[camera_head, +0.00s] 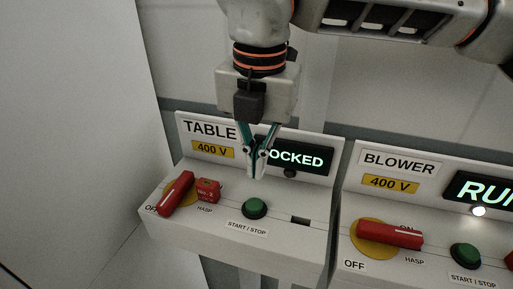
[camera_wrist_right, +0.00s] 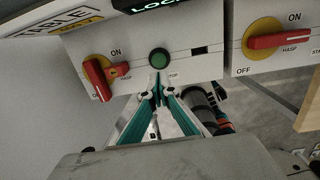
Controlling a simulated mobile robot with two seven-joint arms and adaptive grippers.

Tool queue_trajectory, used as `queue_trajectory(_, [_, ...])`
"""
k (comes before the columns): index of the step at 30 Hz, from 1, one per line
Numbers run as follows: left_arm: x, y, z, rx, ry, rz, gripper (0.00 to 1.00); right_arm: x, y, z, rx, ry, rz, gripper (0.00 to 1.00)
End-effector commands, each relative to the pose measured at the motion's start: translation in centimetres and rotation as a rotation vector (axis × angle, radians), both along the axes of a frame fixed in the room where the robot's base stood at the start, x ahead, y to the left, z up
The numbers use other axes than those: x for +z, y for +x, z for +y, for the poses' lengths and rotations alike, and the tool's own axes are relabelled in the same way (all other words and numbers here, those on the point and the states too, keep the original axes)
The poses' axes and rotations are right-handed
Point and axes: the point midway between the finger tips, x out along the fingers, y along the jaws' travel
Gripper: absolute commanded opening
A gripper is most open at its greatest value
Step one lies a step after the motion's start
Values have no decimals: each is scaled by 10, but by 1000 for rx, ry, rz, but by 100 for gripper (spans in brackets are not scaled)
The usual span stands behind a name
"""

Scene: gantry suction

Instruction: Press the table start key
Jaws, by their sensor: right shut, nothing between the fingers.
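The table start key is a green round button (camera_head: 255,207) above the START / STOP label on the table box's sloped panel; it also shows in the right wrist view (camera_wrist_right: 159,59). My right gripper (camera_head: 257,172) points down with its fingertips together, holding nothing. In the head view the tips appear just above and behind the button; in the right wrist view the tips (camera_wrist_right: 159,84) appear just below it. I cannot tell that they touch it. The table display (camera_head: 298,158) is partly hidden by the gripper and shows "OCKED". My left gripper is not in view.
The table's red rotary handle (camera_head: 176,194) is at the panel's left, with a red tag or lock (camera_head: 208,190) marked No. 2 beside it. The blower box stands to the right, with its red handle (camera_head: 390,235), green button (camera_head: 466,256) and lit display (camera_head: 484,194).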

Motion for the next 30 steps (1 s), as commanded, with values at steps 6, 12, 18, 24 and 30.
queue_trajectory(6, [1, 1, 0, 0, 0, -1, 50, -44, 3, 1, 0, 0, 3, 0])
queue_trajectory(12, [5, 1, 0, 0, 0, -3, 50, -71, 6, 2, -1, 1, 2, 0])
queue_trajectory(18, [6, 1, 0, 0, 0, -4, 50, -83, 7, 2, -1, 1, 1, 0])
queue_trajectory(24, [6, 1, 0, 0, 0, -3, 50, -84, 7, 2, -1, 1, 0, 0])
queue_trajectory(30, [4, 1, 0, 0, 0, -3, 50, -86, 7, 2, -1, 1, 0, 0])
